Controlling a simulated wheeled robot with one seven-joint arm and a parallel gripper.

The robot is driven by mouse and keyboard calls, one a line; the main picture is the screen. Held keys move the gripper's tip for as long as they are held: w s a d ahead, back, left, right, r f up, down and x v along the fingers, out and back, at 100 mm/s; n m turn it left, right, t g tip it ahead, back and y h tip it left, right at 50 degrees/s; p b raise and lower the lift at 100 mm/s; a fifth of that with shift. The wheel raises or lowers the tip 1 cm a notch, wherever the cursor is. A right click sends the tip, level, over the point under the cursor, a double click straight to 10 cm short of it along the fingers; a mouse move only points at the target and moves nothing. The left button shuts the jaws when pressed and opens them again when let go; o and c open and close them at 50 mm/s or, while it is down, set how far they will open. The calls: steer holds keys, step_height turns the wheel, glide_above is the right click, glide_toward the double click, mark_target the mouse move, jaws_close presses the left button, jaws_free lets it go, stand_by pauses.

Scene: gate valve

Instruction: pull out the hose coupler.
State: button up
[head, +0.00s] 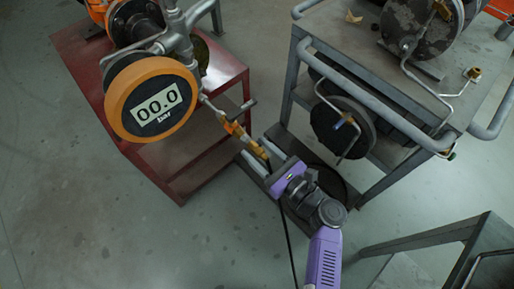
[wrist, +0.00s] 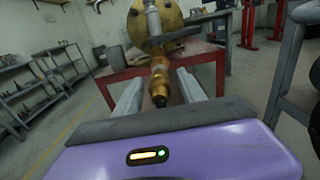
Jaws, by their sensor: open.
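The hose coupler (head: 239,133) is an orange-brass fitting on the end of a thin pipe below the round gauge. In the wrist view the brass coupler (wrist: 159,78) stands near the middle, its dark hose end pointing toward me. My gripper (head: 258,153) is open, with its fingers pointing up-left at the coupler's lower end. In the wrist view the two pale fingers of my gripper (wrist: 158,90) lie either side of the coupler, with a visible gap on each side. Contact with the coupler is not visible. The gripper's palm hides part of the hose end.
An orange gauge (head: 150,98) reading 00.0 bar is above a red stand (head: 172,180). A grey metal cart (head: 385,135) with heavy parts stands close to the right of my arm. A dark hose (head: 286,235) hangs to the floor. Floor at lower left is clear.

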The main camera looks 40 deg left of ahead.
mark_target(267, 160)
stand_by(0.3)
jaws_close()
stand_by(1.2)
steer(key=shift+s+d+p, duration=0.2)
steer(key=shift+d+p, duration=1)
steer(key=shift+d, duration=1.75)
